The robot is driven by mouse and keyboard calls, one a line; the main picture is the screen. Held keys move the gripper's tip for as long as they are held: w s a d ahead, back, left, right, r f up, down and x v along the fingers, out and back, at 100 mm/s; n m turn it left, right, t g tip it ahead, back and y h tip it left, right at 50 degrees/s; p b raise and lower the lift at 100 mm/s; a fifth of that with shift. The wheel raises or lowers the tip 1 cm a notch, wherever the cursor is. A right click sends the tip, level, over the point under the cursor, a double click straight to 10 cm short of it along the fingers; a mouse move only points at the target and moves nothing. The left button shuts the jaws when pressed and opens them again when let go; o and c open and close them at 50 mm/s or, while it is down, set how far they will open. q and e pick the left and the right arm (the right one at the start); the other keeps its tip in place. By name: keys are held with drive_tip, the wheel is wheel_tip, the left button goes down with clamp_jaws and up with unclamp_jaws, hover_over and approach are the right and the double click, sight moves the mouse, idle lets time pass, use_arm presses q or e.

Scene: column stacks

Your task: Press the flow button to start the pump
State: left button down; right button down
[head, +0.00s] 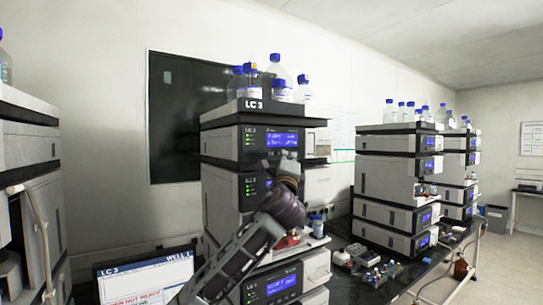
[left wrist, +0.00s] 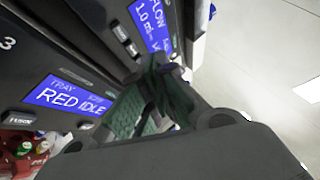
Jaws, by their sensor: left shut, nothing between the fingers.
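The LC 3 column stack (head: 222,187) stands in the middle of the head view, with blue displays on its front. In the left wrist view, a flow display (left wrist: 152,22) reads about 1.0 ml, with two small buttons (left wrist: 125,40) beside it; their labels are too small to read. A second display (left wrist: 64,97) reads TRAY RED IDLE. My left gripper (head: 286,166) is in front of the stack's upper modules and partly covers them. Its shut, empty fingers (left wrist: 158,85) also show close to the panel in the left wrist view. Contact cannot be told. My right gripper is not in view.
Blue-capped bottles (head: 280,78) stand on top of the stack. A monitor labelled LC 3 (head: 145,278) is at the lower left. More stacks (head: 385,180) stand to the right, with small vials and blocks (head: 372,268) on the dark bench. Another stack (head: 28,140) is at the left edge.

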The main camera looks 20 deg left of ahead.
use_arm(q)
drive_tip(key=shift+s+d, duration=0.4)
drive_tip(key=shift+d, duration=0.1)
idle(1.6)
